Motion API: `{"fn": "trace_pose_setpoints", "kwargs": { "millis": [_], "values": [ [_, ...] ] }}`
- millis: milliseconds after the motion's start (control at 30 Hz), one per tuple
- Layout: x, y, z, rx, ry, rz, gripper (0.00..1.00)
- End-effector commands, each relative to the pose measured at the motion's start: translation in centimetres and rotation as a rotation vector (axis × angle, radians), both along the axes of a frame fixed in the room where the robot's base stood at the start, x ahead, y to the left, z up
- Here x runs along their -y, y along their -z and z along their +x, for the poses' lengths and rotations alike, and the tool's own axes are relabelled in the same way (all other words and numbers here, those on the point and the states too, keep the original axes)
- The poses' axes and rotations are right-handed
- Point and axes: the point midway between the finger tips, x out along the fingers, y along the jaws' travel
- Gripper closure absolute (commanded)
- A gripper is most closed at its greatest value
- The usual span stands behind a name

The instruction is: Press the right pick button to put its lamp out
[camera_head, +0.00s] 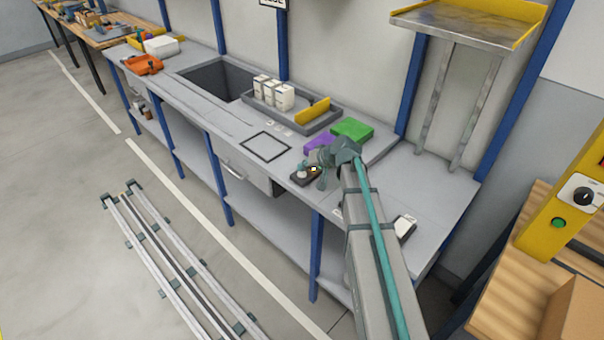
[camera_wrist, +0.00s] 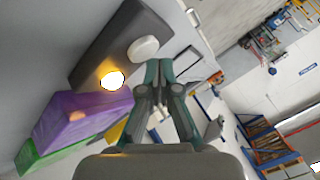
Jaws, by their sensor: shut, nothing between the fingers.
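A dark button box (camera_head: 304,179) lies on the grey bench near its front edge. In the wrist view the box (camera_wrist: 105,45) carries a round white button (camera_wrist: 143,48) and a lit, glowing lamp (camera_wrist: 111,80). My gripper (camera_wrist: 158,66) is shut and empty, its fingertips beside the white button in that picture; contact cannot be told. In the head view my gripper (camera_head: 321,184) is at the box's right end and partly covers it. A dark item with a white top (camera_head: 405,225) lies right of my arm; I cannot tell whether it is another button.
A purple block (camera_head: 318,143) and a green block (camera_head: 352,130) lie behind my gripper. A grey tray (camera_head: 315,124) holds white cartons and a yellow piece. A black square outline (camera_head: 265,147) marks clear bench. A metal shelf (camera_head: 465,32) stands at the back right.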

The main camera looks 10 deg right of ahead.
Motion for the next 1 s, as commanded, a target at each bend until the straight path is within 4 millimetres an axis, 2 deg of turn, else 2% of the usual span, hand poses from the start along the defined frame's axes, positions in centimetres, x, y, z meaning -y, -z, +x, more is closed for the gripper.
{"fn": "trace_pose_setpoints", "kwargs": {
  "millis": [1000],
  "values": [
    [0.00, 0.91, -0.01, 0.000, 0.000, 0.000, 1.00]
  ]
}}
